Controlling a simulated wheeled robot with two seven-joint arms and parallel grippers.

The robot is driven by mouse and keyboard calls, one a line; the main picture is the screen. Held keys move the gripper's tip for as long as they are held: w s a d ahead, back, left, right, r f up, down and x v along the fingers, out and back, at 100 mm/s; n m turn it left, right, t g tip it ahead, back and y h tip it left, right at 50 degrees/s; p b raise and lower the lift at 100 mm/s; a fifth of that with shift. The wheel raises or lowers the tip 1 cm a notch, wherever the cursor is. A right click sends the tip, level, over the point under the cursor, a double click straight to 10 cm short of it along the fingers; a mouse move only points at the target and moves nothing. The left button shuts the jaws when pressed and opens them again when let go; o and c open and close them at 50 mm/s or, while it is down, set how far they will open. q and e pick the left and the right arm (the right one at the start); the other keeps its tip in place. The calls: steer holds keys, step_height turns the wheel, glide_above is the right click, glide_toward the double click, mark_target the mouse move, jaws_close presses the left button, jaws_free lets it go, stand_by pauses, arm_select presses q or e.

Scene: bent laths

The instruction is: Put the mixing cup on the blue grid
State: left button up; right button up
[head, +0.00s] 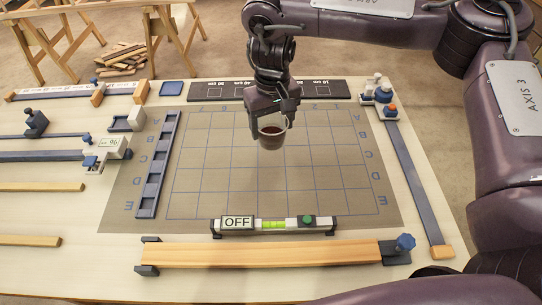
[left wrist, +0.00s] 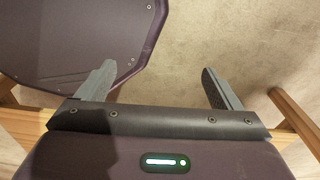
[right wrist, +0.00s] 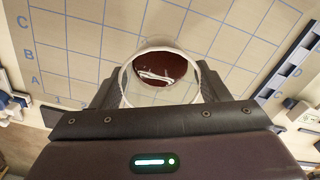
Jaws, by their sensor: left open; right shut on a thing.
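The mixing cup (head: 271,139) is clear and holds a dark red-brown liquid. My right gripper (head: 273,108) is shut on it and holds it upright above the mat with the blue grid (head: 230,180). In the right wrist view the cup (right wrist: 162,97) sits between the fingers of the right gripper (right wrist: 160,88), with grid lines behind it. The grid squares below the cup are bare. My left gripper (left wrist: 156,75) shows only in the left wrist view, open and empty over the floor.
A level marked OFF (head: 275,223) lies along the mat's near edge, with a wooden lath (head: 260,253) in front. A slotted dark-blue rack (head: 160,165) stands on the mat's left side. A dark ruler (head: 240,91) lies behind; clamps and laths line both sides.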

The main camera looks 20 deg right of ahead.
step_height(320, 180, down, 5)
steer(key=shift+w+r, duration=0.1)
step_height(320, 180, down, 8)
steer(key=shift+f+p, duration=0.25)
steer(key=shift+p, duration=0.6)
arm_select(q)
steer(key=shift+w+d+r, duration=0.1)
steer(key=shift+w+r, duration=0.7)
steer(key=shift+w, duration=0.05)
arm_select(e)
steer(key=shift+w+f, duration=0.1)
steer(key=shift+f, duration=0.1)
steer(key=shift+f, duration=0.15)
arm_select(q)
steer(key=shift+w, duration=0.1)
arm_select(e)
steer(key=o, duration=1)
steer(key=shift+o, duration=0.2)
